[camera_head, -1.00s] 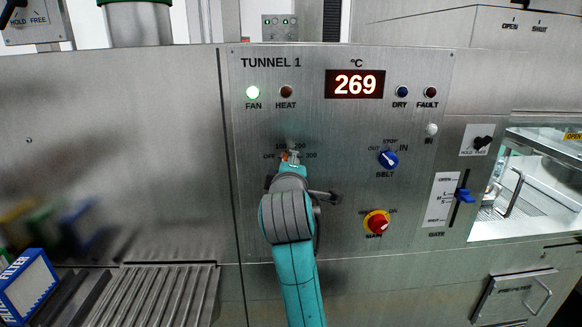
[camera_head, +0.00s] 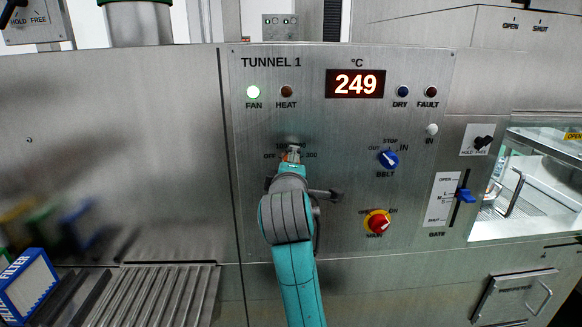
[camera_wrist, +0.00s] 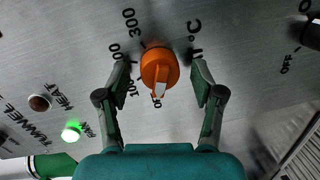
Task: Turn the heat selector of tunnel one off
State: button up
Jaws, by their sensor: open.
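The heat selector is an orange knob (camera_wrist: 159,66) with a white pointer, mounted on the TUNNEL 1 panel (camera_head: 330,220). In the wrist view the pointer aims down the picture, at a partly hidden label beginning with O, past the 100 mark. My gripper (camera_wrist: 162,76) is open, with one finger on each side of the knob and a visible gap to both. In the head view my gripper (camera_head: 291,156) covers most of the knob and part of its scale. The HEAT lamp (camera_head: 286,91) is dark, and the red display (camera_head: 355,84) reads 249.
The FAN lamp (camera_head: 253,92) is lit green. The blue belt knob (camera_head: 388,159) and the red main switch (camera_head: 377,223) on its yellow plate are to the right of my gripper. A blue gate lever (camera_head: 464,195) is further right. Bare panel lies left of the selector.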

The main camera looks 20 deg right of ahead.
jog(key=shift+s, duration=0.1)
jog(key=v, duration=1.2)
